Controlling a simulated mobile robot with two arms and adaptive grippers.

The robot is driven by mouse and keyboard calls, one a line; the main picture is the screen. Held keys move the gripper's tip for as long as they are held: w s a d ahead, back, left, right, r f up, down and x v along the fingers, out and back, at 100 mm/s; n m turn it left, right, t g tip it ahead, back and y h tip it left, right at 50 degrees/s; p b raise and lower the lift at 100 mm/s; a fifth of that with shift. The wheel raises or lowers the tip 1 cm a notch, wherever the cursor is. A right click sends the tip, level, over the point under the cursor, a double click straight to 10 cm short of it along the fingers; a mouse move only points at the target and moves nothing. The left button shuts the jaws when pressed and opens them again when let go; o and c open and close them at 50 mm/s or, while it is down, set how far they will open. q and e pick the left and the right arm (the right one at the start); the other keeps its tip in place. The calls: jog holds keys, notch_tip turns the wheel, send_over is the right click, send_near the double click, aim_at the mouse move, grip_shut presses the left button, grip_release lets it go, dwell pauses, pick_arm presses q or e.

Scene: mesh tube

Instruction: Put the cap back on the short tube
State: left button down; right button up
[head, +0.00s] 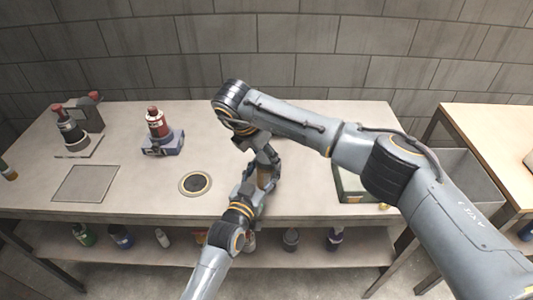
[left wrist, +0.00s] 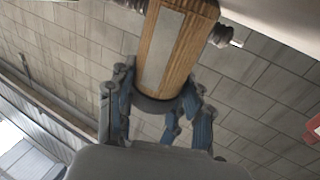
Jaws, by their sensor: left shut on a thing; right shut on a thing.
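The short tube (left wrist: 178,60) is wood-brown with a pale label strip and fills the upper middle of the left wrist view. A small brown part of the tube (head: 265,176) shows between my two grippers in the head view. My left gripper (head: 258,184) is shut on the tube; its fingers (left wrist: 160,105) close round the tube's near end in the left wrist view. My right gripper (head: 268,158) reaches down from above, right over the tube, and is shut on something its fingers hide. I cannot make out the cap.
An open tray (head: 352,186) is at right. Several bottles fill the lower shelf.

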jog(key=m+g, duration=0.1)
jog(key=m, duration=0.1)
jog(key=m+h, duration=0.1)
jog(key=m, duration=0.2)
jog(key=shift+w+a+g, duration=0.15)
jog(key=shift+w+g, duration=0.05)
jog(key=shift+g, duration=0.2)
pick_arm(q)
jog(key=shift+d, duration=0.1)
pick_arm(e)
jog(key=o, duration=0.7)
jog(key=shift+o, duration=0.2)
jog(key=shift+r, duration=2.3)
jog(key=shift+c, duration=0.3)
